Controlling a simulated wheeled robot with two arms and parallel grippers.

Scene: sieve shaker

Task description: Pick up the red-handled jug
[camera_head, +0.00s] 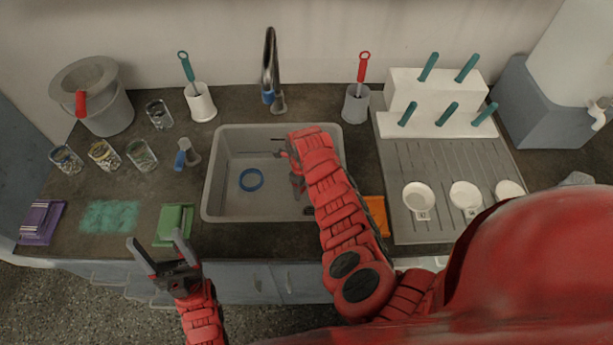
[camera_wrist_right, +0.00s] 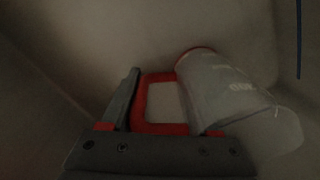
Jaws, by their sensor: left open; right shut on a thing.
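The jug (camera_wrist_right: 228,95) shows in the right wrist view as a clear, greyish vessel with a red handle (camera_wrist_right: 140,101) and a red rim. It is tilted in this view, and its far end reaches down to the right. My right gripper (camera_wrist_right: 138,82) is shut on the red handle; one dark finger lies along the handle's left side, and the other finger is hard to make out. In the head view my right gripper (camera_head: 297,184) is inside the sink, and my red arm hides the jug. My left gripper (camera_head: 155,237) is open and empty in front of the counter's front edge.
The grey sink (camera_head: 211,190) holds a blue ring (camera_head: 251,180) at its bottom, left of my right gripper. A tap (camera_head: 271,65) stands behind it. Glass jars (camera_head: 141,155) and a bucket (camera_head: 108,112) stand left. A drainboard (camera_head: 447,162) with a white peg rack (camera_head: 400,93) is right.

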